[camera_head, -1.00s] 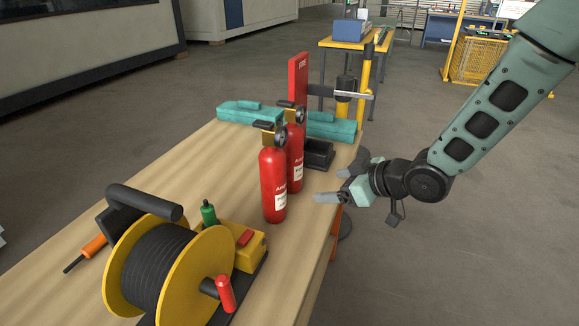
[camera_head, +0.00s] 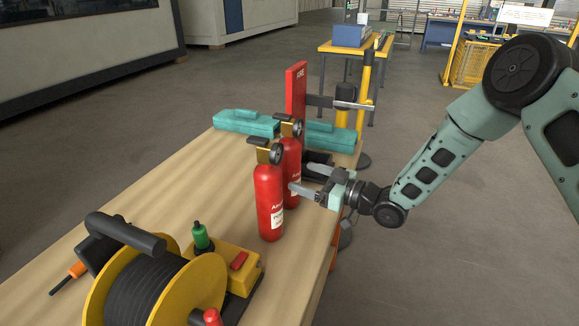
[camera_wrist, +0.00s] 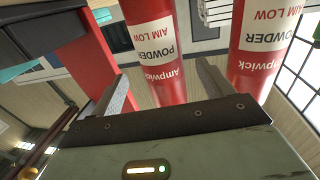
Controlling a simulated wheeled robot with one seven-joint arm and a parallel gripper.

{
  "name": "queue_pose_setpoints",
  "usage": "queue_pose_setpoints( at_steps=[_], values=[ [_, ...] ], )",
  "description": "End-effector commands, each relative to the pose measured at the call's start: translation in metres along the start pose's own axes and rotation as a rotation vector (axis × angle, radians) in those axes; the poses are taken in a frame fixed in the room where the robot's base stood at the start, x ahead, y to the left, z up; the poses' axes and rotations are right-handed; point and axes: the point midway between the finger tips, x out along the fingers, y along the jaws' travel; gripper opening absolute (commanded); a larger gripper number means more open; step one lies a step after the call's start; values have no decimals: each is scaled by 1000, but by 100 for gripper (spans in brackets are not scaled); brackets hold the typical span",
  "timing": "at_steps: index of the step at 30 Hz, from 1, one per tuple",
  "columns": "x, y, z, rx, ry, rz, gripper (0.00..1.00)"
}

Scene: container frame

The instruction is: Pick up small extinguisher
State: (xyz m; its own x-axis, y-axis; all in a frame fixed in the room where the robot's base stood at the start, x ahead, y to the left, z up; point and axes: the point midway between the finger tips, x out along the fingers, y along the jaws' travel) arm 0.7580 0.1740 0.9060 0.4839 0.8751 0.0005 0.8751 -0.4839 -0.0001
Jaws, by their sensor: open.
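Two red fire extinguishers with black and brass tops and round gauges stand upright on the wooden table (camera_head: 175,200). The nearer extinguisher (camera_head: 267,185) partly hides the farther extinguisher (camera_head: 291,160) in the head view; which is smaller is hard to tell. My gripper (camera_head: 299,176) is open and level, at the lower body of the farther one from the right. In the wrist view, upside down, the farther extinguisher (camera_wrist: 150,45) stands ahead between the spread fingers of my gripper (camera_wrist: 160,70). The nearer one (camera_wrist: 262,40) is outside the right finger.
A red FIRE panel (camera_head: 296,90) stands just behind the extinguishers. Teal cases (camera_head: 245,123) lie at the table's far end. A yellow cable reel (camera_head: 205,290) and a yellow box (camera_head: 237,268) fill the near end. The table's left side is mostly clear.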

Motion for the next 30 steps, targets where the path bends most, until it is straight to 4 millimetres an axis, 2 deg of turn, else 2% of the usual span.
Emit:
queue_pose_setpoints(
  at_steps=[3,10,18,27,28,30],
  values=[
    [15,0,-1,0,0,0,79],
    [32,-2,-2,0,1,-2,79],
    [68,-3,-4,0,0,-1,79],
    [74,-2,-3,0,0,1,79],
    [74,-2,-3,0,0,1,74],
    [74,-2,-3,0,0,1,54]
  ],
)
